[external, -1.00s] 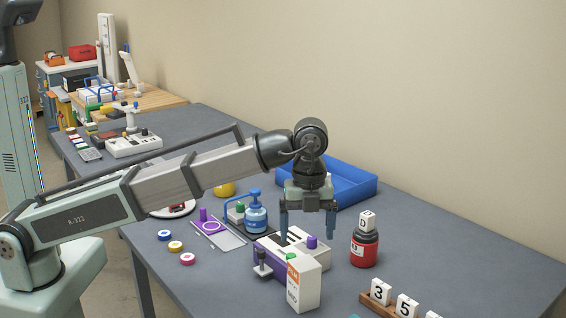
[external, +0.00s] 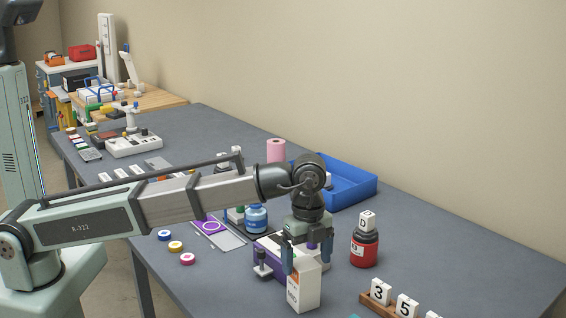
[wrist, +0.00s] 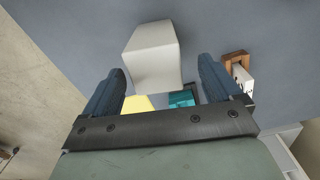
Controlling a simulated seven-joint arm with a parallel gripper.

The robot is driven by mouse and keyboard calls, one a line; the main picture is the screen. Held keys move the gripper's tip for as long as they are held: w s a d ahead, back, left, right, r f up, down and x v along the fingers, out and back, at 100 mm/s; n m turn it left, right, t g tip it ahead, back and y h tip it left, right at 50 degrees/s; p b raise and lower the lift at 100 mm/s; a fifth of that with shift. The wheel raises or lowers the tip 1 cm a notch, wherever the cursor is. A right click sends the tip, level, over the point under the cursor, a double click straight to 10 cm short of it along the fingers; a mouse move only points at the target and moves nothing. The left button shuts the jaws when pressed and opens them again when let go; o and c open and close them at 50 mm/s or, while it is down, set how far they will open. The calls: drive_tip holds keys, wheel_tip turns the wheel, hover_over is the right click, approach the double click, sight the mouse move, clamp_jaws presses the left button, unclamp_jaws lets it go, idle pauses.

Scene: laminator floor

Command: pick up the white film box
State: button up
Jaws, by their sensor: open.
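The white film box (external: 305,289) stands upright at the front of the table, with an orange patch and dark print on its left face. My gripper (external: 308,265) is open and points down at the box's top, with one finger toward each side. In the wrist view the plain white box (wrist: 152,58) shows between and ahead of the two open fingers of my gripper (wrist: 162,66). Gaps show between the box and both fingers there. The fingers hide part of the box's upper end in the external view.
A purple-and-white machine (external: 266,259) stands close behind the box. A red bottle (external: 364,248) with a D block on top is to the right, and a wooden rack of number blocks (external: 380,293) is at the front right. A blue tray (external: 357,188) lies behind my arm.

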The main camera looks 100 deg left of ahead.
sight(304, 280)
drive_tip(key=shift+s+d+f, duration=0.1)
drive_tip(key=shift+s+f, duration=0.05)
drive_tip(key=shift+f, duration=1.45)
drive_tip(key=shift+s+f, duration=0.15)
drive_tip(key=shift+f, duration=1.4)
drive_tip(key=shift+c, duration=0.4)
drive_tip(key=c, duration=1.2)
drive_tip(key=shift+r, duration=0.1)
